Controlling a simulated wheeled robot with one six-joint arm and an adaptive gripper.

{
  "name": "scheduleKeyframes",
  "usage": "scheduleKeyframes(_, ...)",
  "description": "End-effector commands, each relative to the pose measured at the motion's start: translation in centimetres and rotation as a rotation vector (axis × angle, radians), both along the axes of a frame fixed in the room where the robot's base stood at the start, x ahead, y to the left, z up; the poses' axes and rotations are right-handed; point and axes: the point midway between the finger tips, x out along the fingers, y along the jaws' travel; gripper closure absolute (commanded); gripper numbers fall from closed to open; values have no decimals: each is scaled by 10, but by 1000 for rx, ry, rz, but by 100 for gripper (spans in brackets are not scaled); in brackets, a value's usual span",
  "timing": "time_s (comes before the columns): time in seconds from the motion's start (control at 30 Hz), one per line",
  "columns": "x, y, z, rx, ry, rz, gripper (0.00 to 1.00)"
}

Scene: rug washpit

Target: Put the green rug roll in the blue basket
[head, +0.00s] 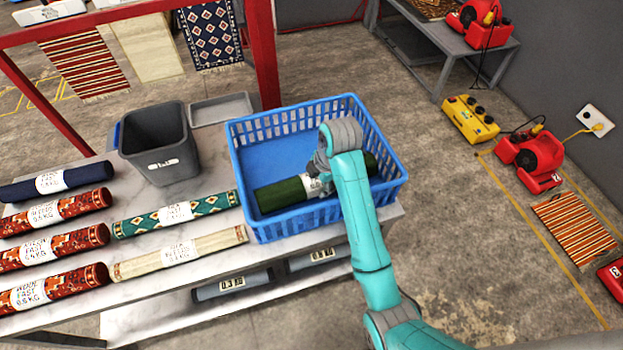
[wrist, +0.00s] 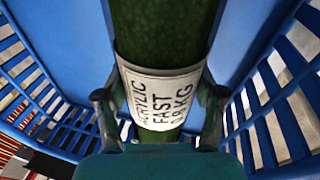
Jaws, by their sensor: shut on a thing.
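The green rug roll (head: 283,194) is dark green with a white paper label. It lies across the front part of the blue basket (head: 259,129), within its walls in the head view. In the wrist view the green roll (wrist: 163,32) runs up the picture between blue basket surfaces (wrist: 62,40). My gripper (wrist: 160,108) is shut on the roll at its label, one finger on each side. In the head view my gripper (head: 318,176) is partly hidden by my arm. I cannot tell whether the roll touches the basket floor.
A grey bin (head: 160,145) and a shallow grey tray (head: 221,109) stand left of the basket on the table (head: 215,218). A green patterned roll (head: 176,213), a cream roll (head: 180,254) and several red rolls (head: 52,249) lie at left. A red post (head: 262,55) rises behind.

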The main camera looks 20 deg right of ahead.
Motion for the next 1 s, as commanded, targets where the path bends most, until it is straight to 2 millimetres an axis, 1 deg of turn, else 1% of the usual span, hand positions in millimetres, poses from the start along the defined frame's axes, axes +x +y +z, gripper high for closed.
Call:
scheduleKeyframes(0.03, -5, -4, -7, 0, 0, -2, 95)
scheduleKeyframes(0.1, -8, -7, -13, 0, 0, 0, 95)
scheduleKeyframes(0.3, -8, -7, -14, 0, -2, 2, 95)
scheduleKeyframes(0.33, -8, -7, -15, 0, 0, 1, 29)
scheduleKeyframes(0.37, -8, -7, -15, 0, 0, 1, 22)
scheduleKeyframes(0.4, -8, -7, -15, 0, 0, 1, 12)
scheduleKeyframes(0.43, -8, -7, -14, 0, 0, 1, 5)
scheduleKeyframes(0.83, -7, -6, -12, 0, -1, 1, 5)
scheduleKeyframes(0.93, -2, -2, -3, 0, -2, 1, 5)
scheduleKeyframes(1.0, 4, 3, 7, -1, -4, 1, 5)
